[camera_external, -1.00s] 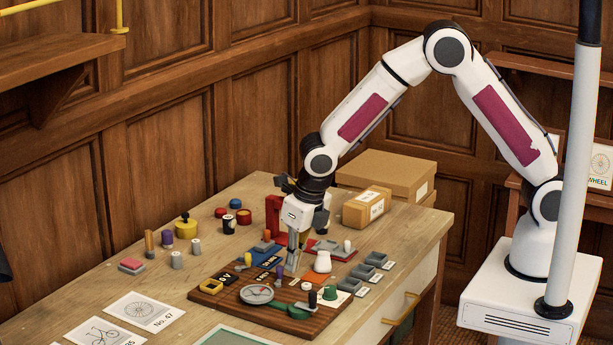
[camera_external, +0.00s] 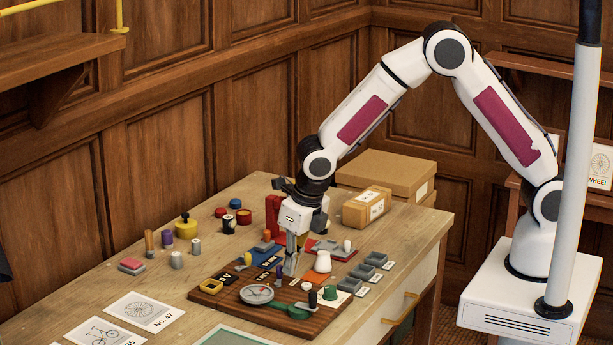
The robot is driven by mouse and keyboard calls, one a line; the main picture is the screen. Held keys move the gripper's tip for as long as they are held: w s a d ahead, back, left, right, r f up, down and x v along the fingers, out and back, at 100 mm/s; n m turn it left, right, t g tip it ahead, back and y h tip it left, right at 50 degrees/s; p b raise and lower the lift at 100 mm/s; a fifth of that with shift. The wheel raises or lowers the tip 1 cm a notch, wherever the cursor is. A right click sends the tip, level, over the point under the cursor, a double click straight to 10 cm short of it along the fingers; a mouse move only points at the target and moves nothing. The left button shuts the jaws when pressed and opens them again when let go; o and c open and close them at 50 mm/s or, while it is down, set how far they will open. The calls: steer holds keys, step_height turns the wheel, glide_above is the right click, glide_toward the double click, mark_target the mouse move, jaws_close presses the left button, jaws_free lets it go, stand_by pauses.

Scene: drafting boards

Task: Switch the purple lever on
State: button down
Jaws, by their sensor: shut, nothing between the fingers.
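The purple lever (camera_external: 279,271) is a small lever with a purple knob on the brown wooden board (camera_external: 233,303). It stands in the middle of the board, behind the grey dial. My gripper (camera_external: 290,274) points down just to the right of the purple lever, with its fingertips low over the board. The fingers are shut and empty. I cannot tell whether they touch the lever. The lever's exact tilt is too small to read.
A yellow lever (camera_external: 247,258) and black label plates stand to the left. A grey dial (camera_external: 257,294) and green handle (camera_external: 298,311) lie in front. A white knob (camera_external: 322,262) and grey trays (camera_external: 362,271) sit to the right. Cardboard boxes (camera_external: 387,171) stand behind.

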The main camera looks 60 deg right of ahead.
steer(key=shift+s+d, duration=0.45)
steer(key=shift+s, duration=0.3)
steer(key=shift+s+d, duration=0.45)
steer(key=shift+s, duration=0.3)
steer(key=shift+s+d+r, duration=0.15)
steer(key=shift+s+r, duration=0.1)
steer(key=shift+s, duration=0.05)
steer(key=d+v, duration=0.1)
steer(key=v, duration=0.8)
steer(key=shift+r, duration=0.3)
steer(key=shift+w+d+m, duration=0.1)
steer(key=shift+d+m, duration=0.05)
steer(key=shift+m, duration=0.15)
